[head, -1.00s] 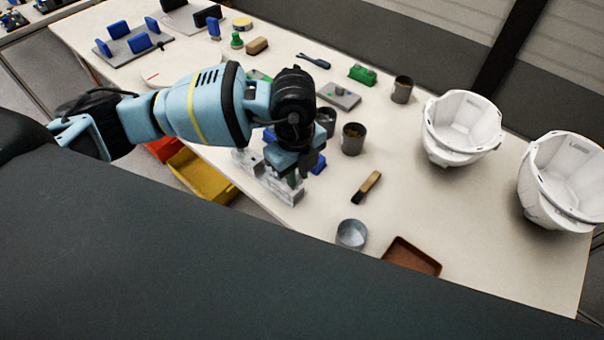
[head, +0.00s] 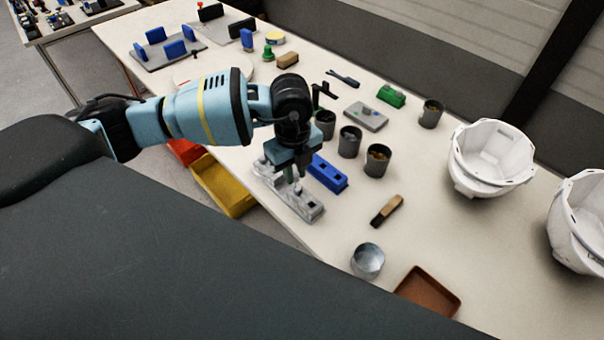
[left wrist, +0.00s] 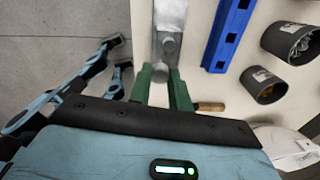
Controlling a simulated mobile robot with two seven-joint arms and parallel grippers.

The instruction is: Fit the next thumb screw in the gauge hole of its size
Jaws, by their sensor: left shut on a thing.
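My left gripper (head: 293,172) is over the grey metal gauge block (head: 313,209), near its middle. In the left wrist view its green fingers (left wrist: 160,78) are shut on a grey thumb screw (left wrist: 160,71). Another grey knob (left wrist: 169,46) shows just beyond it, over the gauge block (left wrist: 172,14). The lower end of the held screw is hidden, so I cannot tell whether it is in a hole. A blue block with square holes (head: 328,174) lies alongside the grey one, and also shows in the left wrist view (left wrist: 231,28). My right gripper is not in view.
Several dark cups (head: 349,141) stand behind the blocks, some with small parts inside. A brush (head: 386,211), a metal bowl (head: 368,261) and a brown tray (head: 428,291) lie to the right. White helmet shells (head: 492,158) stand farther right. A yellow bin (head: 222,187) is below the table edge.

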